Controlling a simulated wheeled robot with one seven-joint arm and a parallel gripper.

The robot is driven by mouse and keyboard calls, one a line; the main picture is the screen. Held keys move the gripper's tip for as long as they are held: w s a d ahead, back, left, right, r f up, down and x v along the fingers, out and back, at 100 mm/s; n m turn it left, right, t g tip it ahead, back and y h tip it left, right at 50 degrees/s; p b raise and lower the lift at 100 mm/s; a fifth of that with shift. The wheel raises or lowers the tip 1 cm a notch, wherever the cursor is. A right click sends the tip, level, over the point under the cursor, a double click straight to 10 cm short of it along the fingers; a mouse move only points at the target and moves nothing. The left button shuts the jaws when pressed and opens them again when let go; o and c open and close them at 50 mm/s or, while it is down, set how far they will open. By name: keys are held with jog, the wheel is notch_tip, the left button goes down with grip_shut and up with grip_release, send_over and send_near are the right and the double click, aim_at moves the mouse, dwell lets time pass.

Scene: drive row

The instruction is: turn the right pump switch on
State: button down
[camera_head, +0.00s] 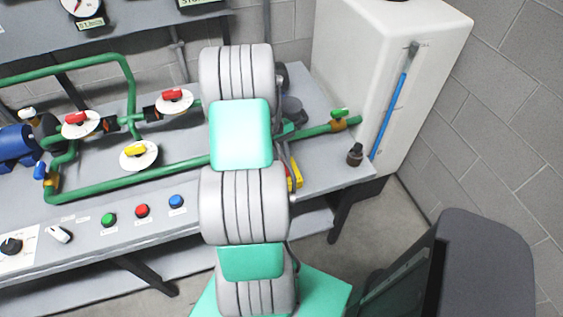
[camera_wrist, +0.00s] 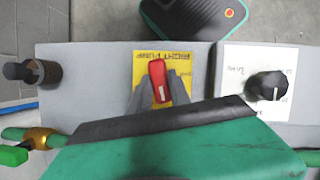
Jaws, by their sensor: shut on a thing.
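The right pump switch is a red handle (camera_wrist: 157,72) with a white mark near its lower end. It stands on a yellow label plate (camera_wrist: 180,63) whose text reads upside down as right pump. In the wrist view the handle lies nearly in line with the picture's upright, tilted slightly. My gripper (camera_wrist: 160,92) has its grey fingers on both sides of the handle's lower part, shut on it. In the head view my arm hides the gripper and most of the switch; only an edge of the yellow plate (camera_head: 294,170) shows.
A black knob (camera_wrist: 267,87) on a white plate sits beside the switch in the wrist view. A dark fitting (camera_head: 355,154) stands at the bench's right corner near the white tank (camera_head: 350,50). Green pipes (camera_head: 120,190) and valves run along the bench. Green, red and blue buttons line its front.

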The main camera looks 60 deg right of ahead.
jog(key=shift+d+m+t+y+b, duration=0.15)
jog(key=shift+m+t+y+b, duration=0.25)
jog(key=shift+m, duration=0.9)
jog(key=c, duration=1.2)
grip_release()
jog(key=v, duration=0.8)
